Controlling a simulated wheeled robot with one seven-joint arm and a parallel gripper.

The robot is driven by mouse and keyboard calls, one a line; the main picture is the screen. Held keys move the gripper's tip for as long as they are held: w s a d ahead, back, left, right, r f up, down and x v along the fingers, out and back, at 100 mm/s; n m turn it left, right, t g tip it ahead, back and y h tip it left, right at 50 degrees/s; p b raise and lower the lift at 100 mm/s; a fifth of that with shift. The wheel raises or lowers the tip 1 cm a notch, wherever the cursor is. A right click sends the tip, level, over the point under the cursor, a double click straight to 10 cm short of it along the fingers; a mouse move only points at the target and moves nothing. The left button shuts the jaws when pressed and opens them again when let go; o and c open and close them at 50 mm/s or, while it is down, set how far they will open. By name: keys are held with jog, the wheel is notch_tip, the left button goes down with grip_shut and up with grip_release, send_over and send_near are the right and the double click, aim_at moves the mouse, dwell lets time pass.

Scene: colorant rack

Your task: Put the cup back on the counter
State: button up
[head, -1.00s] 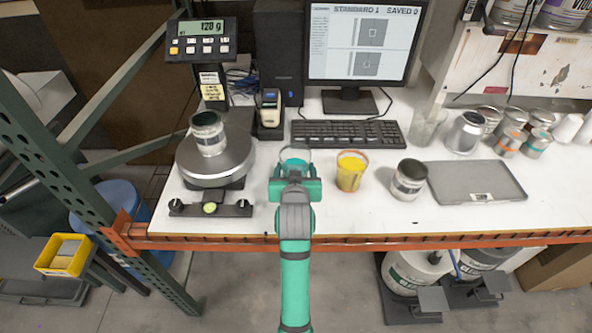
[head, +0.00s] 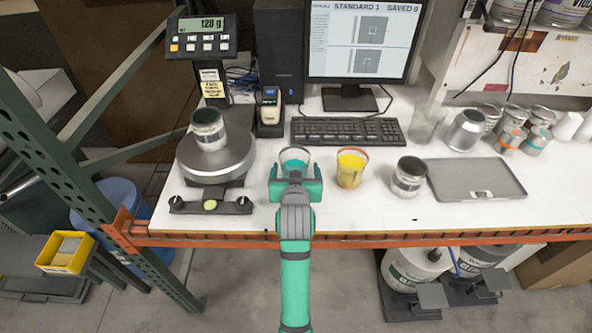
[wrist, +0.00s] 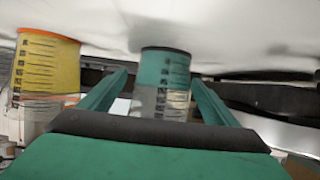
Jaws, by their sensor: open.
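A clear cup with teal contents (head: 295,161) stands upright on the white counter (head: 370,215), near its front edge. My gripper (head: 295,176) is at the near side of this cup, with its fingers open. In the wrist view the teal cup (wrist: 164,80) shows between the two spread fingers (wrist: 160,92), with a gap on each side. The cup's lower part is hidden by my gripper in the head view.
A cup with yellow contents (head: 351,169) stands close on the right, and an open can (head: 408,177) beyond it. The scale (head: 216,167) on the left bears another can (head: 208,131). A keyboard (head: 347,132) lies behind.

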jog(key=v, duration=1.2)
jog(key=shift+a, duration=0.1)
